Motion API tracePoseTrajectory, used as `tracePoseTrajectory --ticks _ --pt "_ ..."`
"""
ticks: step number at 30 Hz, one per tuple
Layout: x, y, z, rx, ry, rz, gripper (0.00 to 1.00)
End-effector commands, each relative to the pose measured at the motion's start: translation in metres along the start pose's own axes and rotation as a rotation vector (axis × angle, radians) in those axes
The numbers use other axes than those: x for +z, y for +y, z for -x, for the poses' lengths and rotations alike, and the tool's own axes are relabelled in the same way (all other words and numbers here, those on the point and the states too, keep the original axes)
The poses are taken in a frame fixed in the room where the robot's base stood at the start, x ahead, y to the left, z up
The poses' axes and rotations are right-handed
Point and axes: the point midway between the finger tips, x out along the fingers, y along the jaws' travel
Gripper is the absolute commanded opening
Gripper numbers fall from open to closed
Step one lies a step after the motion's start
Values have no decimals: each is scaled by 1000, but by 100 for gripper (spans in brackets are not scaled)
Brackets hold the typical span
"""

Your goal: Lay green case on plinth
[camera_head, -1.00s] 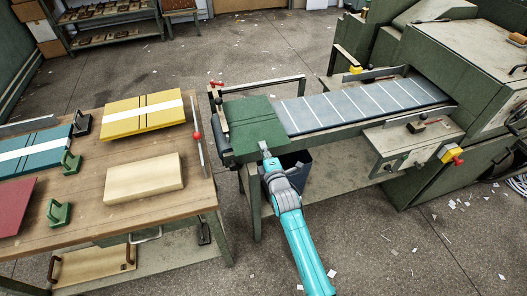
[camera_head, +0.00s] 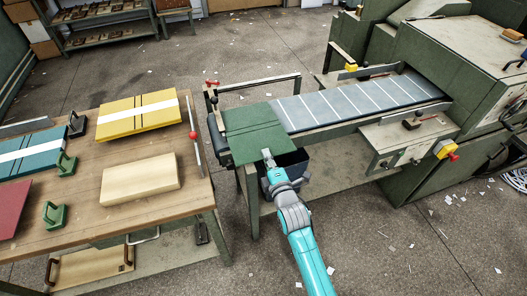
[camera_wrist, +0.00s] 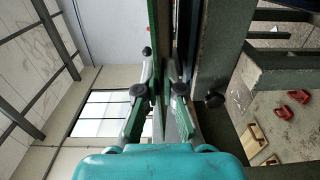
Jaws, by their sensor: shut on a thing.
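The green case (camera_head: 250,132) is a flat dark green board with darker lines, at the left end of the feeder. My gripper (camera_head: 268,156) is shut on its near edge, at the right of that edge. In the wrist view the case shows edge-on as a thin green strip (camera_wrist: 163,30) between my fingers (camera_wrist: 160,92). I cannot tell whether it touches the feeder bed beneath. A pale wooden block (camera_head: 140,180), which looks like the plinth, lies bare on the workbench to the left.
The striped feeder belt (camera_head: 360,100) runs right. A dark bin (camera_head: 294,165) stands below my gripper.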

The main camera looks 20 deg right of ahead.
Motion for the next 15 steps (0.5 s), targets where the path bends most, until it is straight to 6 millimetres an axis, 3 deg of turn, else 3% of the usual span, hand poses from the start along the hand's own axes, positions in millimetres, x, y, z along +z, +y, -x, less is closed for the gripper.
tracePoseTrajectory --ticks 15 --pt "0 26 60 11 0 -3 0"
